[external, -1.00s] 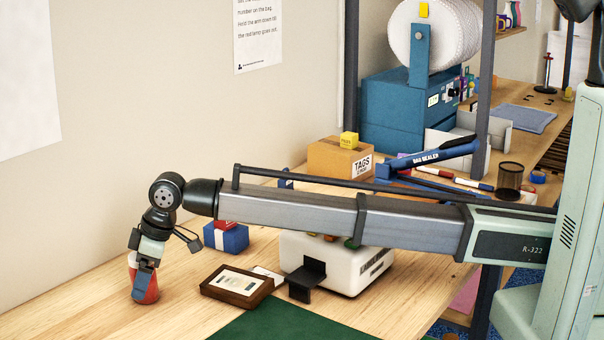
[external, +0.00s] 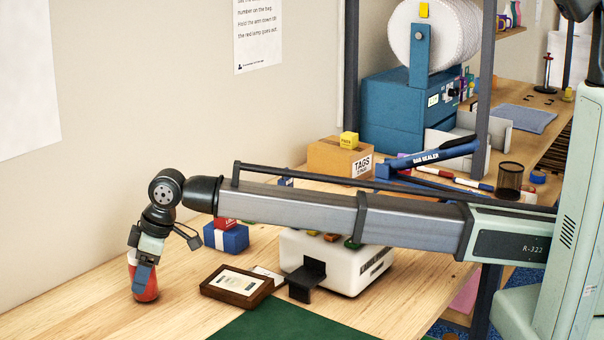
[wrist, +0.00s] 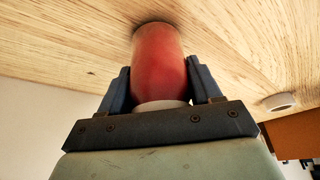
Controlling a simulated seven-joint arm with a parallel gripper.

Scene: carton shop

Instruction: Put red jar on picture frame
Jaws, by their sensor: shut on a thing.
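The red jar (external: 151,289) with a pale lid stands at the left of the wooden table in the external view. My gripper (external: 144,279) is over it from above, with a finger along its side. In the wrist view the red jar (wrist: 160,62) sits between both fingers of my gripper (wrist: 162,85), which are shut on it. Its far end is at or very near the table top; I cannot tell if it touches. The picture frame (external: 236,286), dark brown with a pale picture, lies flat on the table to the right of the jar, with nothing on it.
A white machine (external: 335,262) with a black bracket (external: 306,281) stands right of the frame. A blue box (external: 226,238) with a red block (external: 226,223) on it is behind. A green mat (external: 285,320) lies in front. Bare table lies between jar and frame.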

